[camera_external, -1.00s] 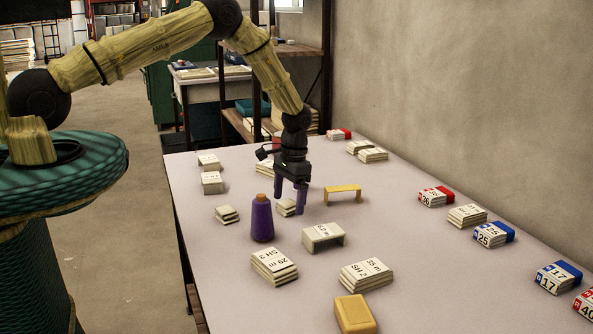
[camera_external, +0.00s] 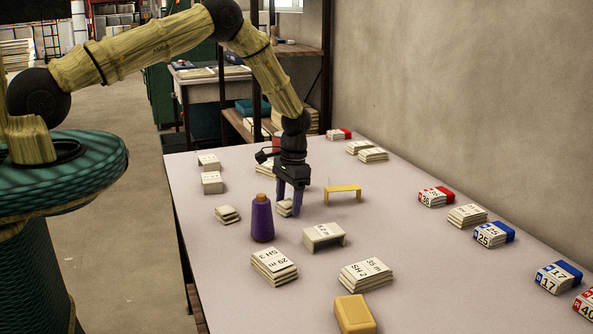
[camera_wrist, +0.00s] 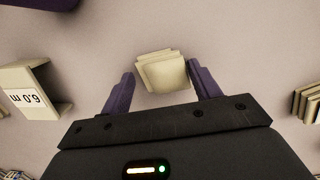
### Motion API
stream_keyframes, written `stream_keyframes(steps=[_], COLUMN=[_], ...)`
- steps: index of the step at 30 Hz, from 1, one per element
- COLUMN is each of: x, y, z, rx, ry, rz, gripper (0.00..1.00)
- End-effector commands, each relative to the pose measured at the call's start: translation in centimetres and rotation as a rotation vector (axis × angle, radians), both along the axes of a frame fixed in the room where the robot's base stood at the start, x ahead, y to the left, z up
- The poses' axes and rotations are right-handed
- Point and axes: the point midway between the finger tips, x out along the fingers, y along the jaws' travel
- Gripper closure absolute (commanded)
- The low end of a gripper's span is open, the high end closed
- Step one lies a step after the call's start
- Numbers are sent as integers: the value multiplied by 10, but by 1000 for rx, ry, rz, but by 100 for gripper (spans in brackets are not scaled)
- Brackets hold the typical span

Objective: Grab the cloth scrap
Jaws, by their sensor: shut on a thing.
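The cloth scrap (camera_external: 285,208) is a small cream folded stack on the table. It also shows in the wrist view (camera_wrist: 162,72), between the purple fingers. My gripper (camera_external: 289,208) points down at the scrap, with one finger on either side, and is shut on it. In the external view the fingers partly hide the scrap. In the wrist view the fingertips (camera_wrist: 161,76) flank its lower part. The scrap looks to be at table height; I cannot tell whether it touches the table.
A purple cone (camera_external: 262,220) stands close at left. A cream bridge-shaped block (camera_external: 323,236) is in front, and a yellow one (camera_external: 343,192) is at right. Another small stack (camera_external: 227,214) lies at left. Larger labelled stacks (camera_external: 274,266) and a yellow block (camera_external: 355,314) lie nearer.

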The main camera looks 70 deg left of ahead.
Motion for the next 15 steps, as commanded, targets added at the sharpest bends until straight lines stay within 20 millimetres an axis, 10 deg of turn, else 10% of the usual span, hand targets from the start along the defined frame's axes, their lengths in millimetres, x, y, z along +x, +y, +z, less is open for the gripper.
stream_keyframes(steps=[15], x=[1], y=[0], z=[28], rx=[1], ry=[-3], rz=[1], gripper=[59])
